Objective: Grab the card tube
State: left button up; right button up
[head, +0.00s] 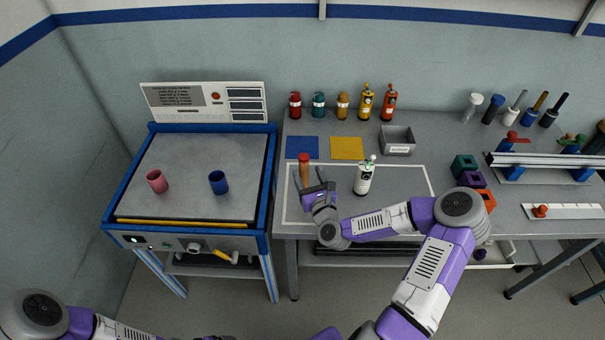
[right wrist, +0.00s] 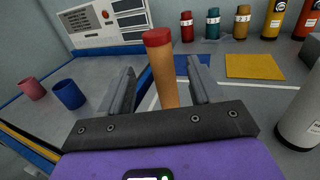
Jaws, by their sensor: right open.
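The card tube is a brown upright cylinder with a red cap (head: 304,168), standing on the grey bench inside a white outline. In the right wrist view the tube (right wrist: 164,80) stands upright between the two fingers, its red top rising above them. My right gripper (head: 308,178) is open, with one finger on each side of the tube; a gap shows on at least the left side. The tube's lower end is hidden behind the gripper body in the wrist view. My left arm shows at the bottom left of the head view, but its gripper is not visible.
A white bottle (head: 363,178) stands just right of the gripper. Blue (head: 302,147) and yellow (head: 347,148) mats and a metal tray (head: 397,140) lie behind, with several coloured bottles farther back. A blue-framed machine (head: 268,170) holding pink (head: 157,181) and blue (head: 218,182) cups stands left.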

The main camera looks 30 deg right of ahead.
aim_at(306, 170)
jog(key=x, duration=0.5)
jog(key=shift+w+d+f+b, duration=0.1)
jog(key=shift+f+b, duration=0.25)
jog(key=shift+b, duration=0.05)
jog(key=c, duration=1)
